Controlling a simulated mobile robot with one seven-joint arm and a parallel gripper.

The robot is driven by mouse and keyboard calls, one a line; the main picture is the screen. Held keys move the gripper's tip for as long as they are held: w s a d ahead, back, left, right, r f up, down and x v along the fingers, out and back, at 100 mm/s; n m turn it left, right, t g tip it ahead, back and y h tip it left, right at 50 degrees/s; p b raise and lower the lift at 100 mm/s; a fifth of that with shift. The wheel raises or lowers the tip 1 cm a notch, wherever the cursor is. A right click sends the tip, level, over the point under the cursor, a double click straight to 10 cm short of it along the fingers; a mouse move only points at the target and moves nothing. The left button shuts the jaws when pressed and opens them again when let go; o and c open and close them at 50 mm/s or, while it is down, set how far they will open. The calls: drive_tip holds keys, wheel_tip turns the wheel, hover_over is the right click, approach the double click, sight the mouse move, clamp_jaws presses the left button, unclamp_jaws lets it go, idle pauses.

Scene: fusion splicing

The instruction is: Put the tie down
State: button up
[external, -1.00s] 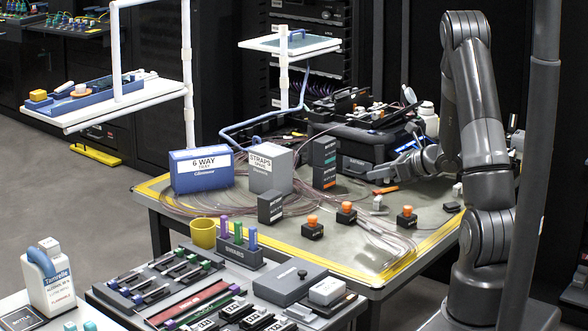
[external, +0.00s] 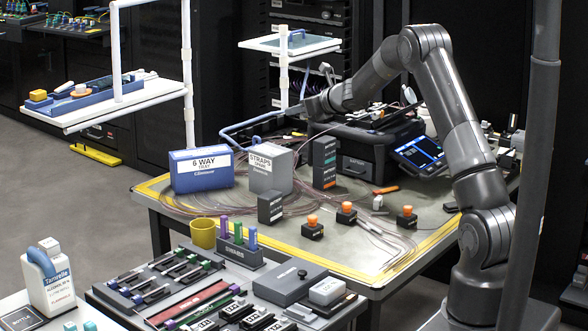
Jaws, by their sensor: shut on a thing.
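My gripper (external: 306,108) is at the back of the work table, beside the left rear corner of the black splicer case and near the blue tube. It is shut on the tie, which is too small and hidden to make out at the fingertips. A small pale upright piece (external: 326,72) shows just above my gripper; I cannot tell whether it is part of the gripper. The grey straps box (external: 268,168) stands on the table in front and to the left.
The blue 6 way box (external: 201,170), dark boxes (external: 325,163) and looped clear fibre tubes crowd the table. The splicer case (external: 368,152) with its lit screen (external: 418,152) is right of my gripper. A small white shelf (external: 290,44) hangs behind. Bare table shows near the orange-topped pieces (external: 346,212).

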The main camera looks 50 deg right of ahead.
hover_over(268, 149)
wheel_tip(268, 149, down, 5)
drive_tip(key=shift+s+a+f, duration=0.1)
drive_tip(key=shift+s+f, duration=0.05)
drive_tip(key=shift+f, duration=1.95)
drive_tip(key=shift+f, duration=0.1)
drive_tip(key=o, duration=0.9)
drive_tip(key=shift+o, duration=0.2)
